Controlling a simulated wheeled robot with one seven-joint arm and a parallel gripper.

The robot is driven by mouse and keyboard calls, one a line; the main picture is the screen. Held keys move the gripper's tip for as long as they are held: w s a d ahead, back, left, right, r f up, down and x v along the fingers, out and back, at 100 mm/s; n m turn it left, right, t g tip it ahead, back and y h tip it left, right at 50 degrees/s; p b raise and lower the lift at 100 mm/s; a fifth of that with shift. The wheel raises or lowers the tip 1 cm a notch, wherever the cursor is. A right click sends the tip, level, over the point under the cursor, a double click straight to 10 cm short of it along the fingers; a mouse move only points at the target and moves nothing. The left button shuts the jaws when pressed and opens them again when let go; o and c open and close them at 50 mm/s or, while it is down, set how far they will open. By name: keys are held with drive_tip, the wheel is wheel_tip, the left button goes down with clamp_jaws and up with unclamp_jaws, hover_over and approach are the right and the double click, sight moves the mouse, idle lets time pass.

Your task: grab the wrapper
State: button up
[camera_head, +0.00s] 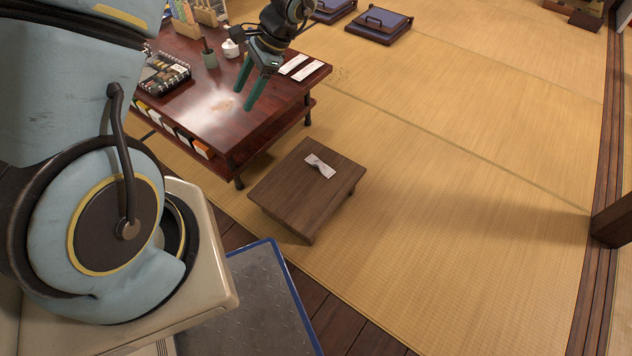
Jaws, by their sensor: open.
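A small white crumpled or twisted strip, which looks like the wrapper (320,166), lies on top of a low dark wooden stool-like table (292,196) near the middle of the view. My gripper (250,92) is above the larger reddish-brown table, up and to the left of the wrapper and clearly apart from it. Its two green fingers point down, spread apart, with nothing between them. The wrapper is in full view.
The reddish-brown table (215,120) holds a tray of small items (163,75), a white pot (230,48), a dark green cup (209,59) and two white paper strips (294,65). Open tatami (450,200) spreads to the right.

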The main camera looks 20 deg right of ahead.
drive_tip(key=d+f+m+t+b, duration=0.25)
drive_tip(key=d+f+b, duration=0.2)
drive_tip(key=f, duration=0.35)
drive_tip(key=s+d+f+m+t+y+b, duration=0.1)
drive_tip(key=d+f+m+t+b, duration=0.15)
drive_tip(key=d+f, duration=0.45)
drive_tip(key=d+f+m+t+b, duration=0.1)
drive_tip(key=d+f+m+b, duration=0.3)
drive_tip(key=f, duration=0.5)
drive_tip(key=m+t+h+b, duration=0.2)
drive_tip(key=m+t+b, duration=0.3)
drive_tip(key=m+b, duration=0.15)
approach(323, 164)
drive_tip(key=shift+s+r+n, duration=0.1)
drive_tip(key=shift+s+n, duration=0.1)
drive_tip(key=shift+n, duration=0.05)
drive_tip(key=shift+d, duration=0.1)
drive_tip(key=b+x, duration=0.2)
drive_tip(key=x, duration=0.3)
drive_tip(key=shift+w, duration=0.2)
drive_tip(key=b+x, duration=0.2)
drive_tip(key=x, duration=0.2)
drive_tip(key=shift+w+f, duration=0.1)
drive_tip(key=shift+f, duration=0.2)
drive_tip(key=shift+w+a, duration=0.25)
drive_tip(key=shift+w, duration=0.15)
clamp_jaws()
